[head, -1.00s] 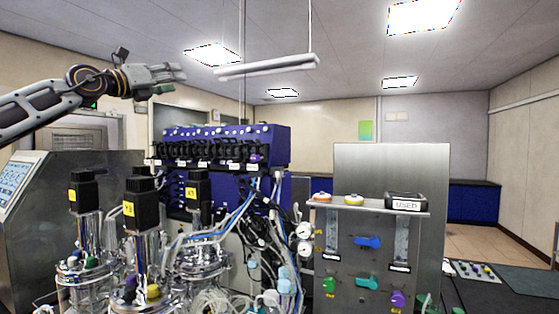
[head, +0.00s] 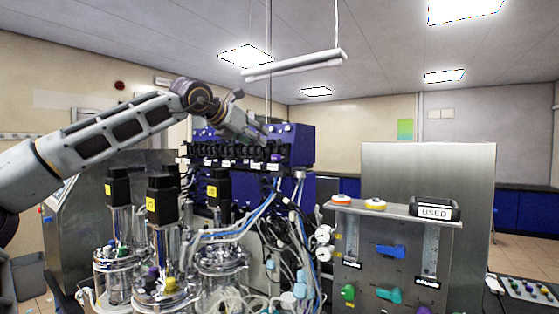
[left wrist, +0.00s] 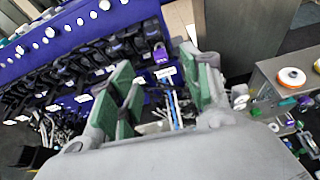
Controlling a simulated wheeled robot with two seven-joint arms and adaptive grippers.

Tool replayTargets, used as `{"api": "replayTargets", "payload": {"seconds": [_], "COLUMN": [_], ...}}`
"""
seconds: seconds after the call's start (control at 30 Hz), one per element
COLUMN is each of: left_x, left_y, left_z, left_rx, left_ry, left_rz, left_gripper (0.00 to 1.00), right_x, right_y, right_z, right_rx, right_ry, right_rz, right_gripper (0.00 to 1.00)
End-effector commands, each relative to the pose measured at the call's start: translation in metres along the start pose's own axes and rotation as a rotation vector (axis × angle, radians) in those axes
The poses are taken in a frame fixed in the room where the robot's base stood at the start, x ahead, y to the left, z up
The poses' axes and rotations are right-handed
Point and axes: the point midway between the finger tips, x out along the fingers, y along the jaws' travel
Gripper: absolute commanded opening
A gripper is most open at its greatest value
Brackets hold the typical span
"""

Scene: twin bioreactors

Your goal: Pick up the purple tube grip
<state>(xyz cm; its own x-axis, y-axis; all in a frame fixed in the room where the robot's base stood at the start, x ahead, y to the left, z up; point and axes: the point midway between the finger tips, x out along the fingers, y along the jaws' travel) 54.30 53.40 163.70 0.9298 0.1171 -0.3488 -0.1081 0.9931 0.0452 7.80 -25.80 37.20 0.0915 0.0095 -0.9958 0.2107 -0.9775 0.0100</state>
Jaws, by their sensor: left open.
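A small purple grip (left wrist: 160,54) sits at the end of the row of black pump heads on the blue pump unit, just beyond my fingertips in the left wrist view. In the head view it is a tiny purple spot (head: 275,158) at the unit's right end. My left gripper (left wrist: 165,78) is open and empty, its green-padded fingers spread below the grip and apart from it. In the head view my left gripper (head: 255,131) is in front of the top of the blue pump unit (head: 300,145). My right gripper is in neither view.
Glass bioreactors with black motors (head: 163,195) stand below my left arm. Tangled tubes and cables hang right of them. The air above the shelf is clear.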

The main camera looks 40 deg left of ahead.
Motion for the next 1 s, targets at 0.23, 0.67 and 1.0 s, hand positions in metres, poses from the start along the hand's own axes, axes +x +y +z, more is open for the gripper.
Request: {"api": "replayTargets", "payload": {"seconds": [0.23,0.67,1.0], "left_x": [0.0,0.003,0.028], "left_y": [0.003,0.003,0.003], "left_z": [-0.009,-0.008,-0.009], "left_rx": [-0.053,-0.054,-0.053], "left_ry": [0.038,0.038,0.039], "left_rz": [0.013,0.013,0.013], "left_gripper": [0.48,0.48,0.48], "right_x": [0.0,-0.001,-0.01], "right_y": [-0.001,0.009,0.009], "right_z": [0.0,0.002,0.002], "right_rx": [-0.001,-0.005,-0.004], "right_ry": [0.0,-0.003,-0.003], "right_rz": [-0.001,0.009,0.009], "right_gripper": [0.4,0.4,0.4]}}
